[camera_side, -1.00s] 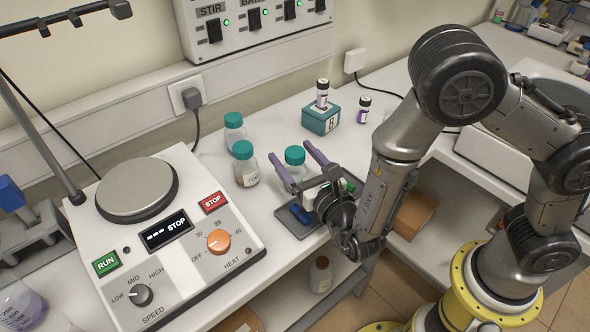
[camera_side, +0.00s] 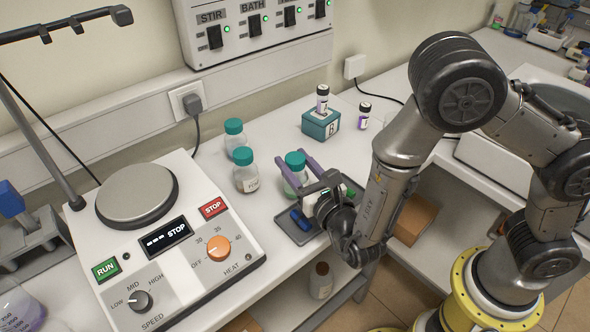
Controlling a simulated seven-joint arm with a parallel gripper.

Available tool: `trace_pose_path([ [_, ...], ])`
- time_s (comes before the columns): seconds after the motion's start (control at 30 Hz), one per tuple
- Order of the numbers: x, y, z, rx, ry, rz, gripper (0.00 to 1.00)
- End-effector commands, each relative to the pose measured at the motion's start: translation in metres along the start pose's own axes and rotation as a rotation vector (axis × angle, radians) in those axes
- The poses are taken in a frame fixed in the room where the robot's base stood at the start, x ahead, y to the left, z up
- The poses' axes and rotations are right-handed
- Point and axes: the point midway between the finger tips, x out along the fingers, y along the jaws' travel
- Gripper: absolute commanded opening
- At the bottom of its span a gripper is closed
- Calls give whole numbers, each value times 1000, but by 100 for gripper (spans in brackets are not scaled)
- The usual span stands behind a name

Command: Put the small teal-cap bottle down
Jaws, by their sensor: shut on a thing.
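The small teal-cap bottle (camera_side: 294,179) is clear with a teal lid and stands upright between the fingers of my gripper (camera_side: 294,172). The purple fingers are shut on it, one on each side. It is low, by the back edge of the dark grey tray (camera_side: 291,228); I cannot tell whether its base touches the bench. Two similar teal-cap bottles stand upright to the left, a nearer one (camera_side: 246,172) and a farther one (camera_side: 236,140).
A hotplate stirrer (camera_side: 190,275) fills the left front. A teal block marked B (camera_side: 320,124) holds a dark-capped vial (camera_side: 322,98), with another vial (camera_side: 364,116) to its right. A blue item (camera_side: 300,219) lies in the tray. Bench is clear behind the bottles.

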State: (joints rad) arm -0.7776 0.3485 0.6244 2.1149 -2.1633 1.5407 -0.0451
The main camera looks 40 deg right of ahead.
Motion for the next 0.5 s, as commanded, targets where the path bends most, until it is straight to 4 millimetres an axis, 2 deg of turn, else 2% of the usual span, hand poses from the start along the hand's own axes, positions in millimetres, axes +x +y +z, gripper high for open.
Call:
trace_pose_path([
  [0.17, 0, 0, 17, 6, -6, -1, 0],
  [0.5, 0, 0, 80, 8, -5, 0, 0],
])
